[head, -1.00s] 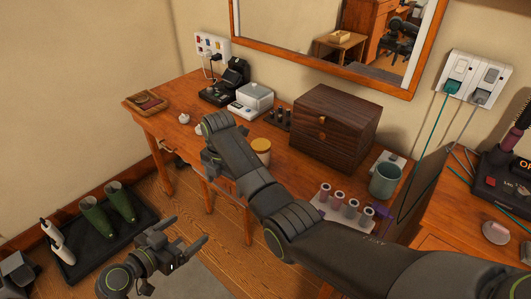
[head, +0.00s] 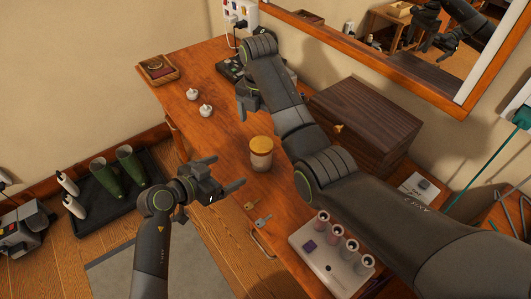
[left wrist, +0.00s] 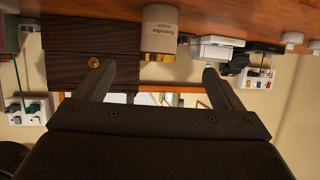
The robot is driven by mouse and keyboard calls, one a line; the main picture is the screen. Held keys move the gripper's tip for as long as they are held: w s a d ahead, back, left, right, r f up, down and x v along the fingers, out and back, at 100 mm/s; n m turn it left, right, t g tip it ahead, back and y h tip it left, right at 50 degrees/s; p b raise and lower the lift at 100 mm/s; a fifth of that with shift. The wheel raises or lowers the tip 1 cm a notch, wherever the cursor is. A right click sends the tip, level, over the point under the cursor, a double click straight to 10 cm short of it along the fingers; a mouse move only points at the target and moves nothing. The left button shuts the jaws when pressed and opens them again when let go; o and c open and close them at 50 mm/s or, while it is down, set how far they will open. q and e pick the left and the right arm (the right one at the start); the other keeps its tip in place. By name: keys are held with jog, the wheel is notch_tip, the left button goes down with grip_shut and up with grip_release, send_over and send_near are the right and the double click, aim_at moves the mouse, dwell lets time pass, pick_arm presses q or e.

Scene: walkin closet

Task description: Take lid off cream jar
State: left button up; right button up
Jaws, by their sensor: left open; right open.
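The cream jar (head: 261,162) stands upright on the wooden table, with its golden lid (head: 261,144) on top. In the left wrist view the picture is upside down; the jar (left wrist: 160,28) and lid (left wrist: 158,57) appear between the finger lines, farther off. My left gripper (head: 230,172) is open and empty, just left of the jar in the head view, fingers pointing towards it and not touching. It also shows in the left wrist view (left wrist: 158,70). My right gripper (head: 245,108) is open over the table behind the jar, its fingers small and partly hidden.
A dark wooden box (head: 365,125) stands right of the jar behind my right arm. Keys (head: 262,220) lie in front, near a tray of spools (head: 330,255). Bare table surrounds the jar.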

aim_at(262, 154)
pick_arm(q)
jog(key=x, duration=1.6)
jog(key=shift+w+d+f, duration=0.1)
jog(key=shift+d, duration=0.1)
pick_arm(e)
jog(key=shift+w+d+f, duration=0.1)
jog(key=shift+d, duration=0.05)
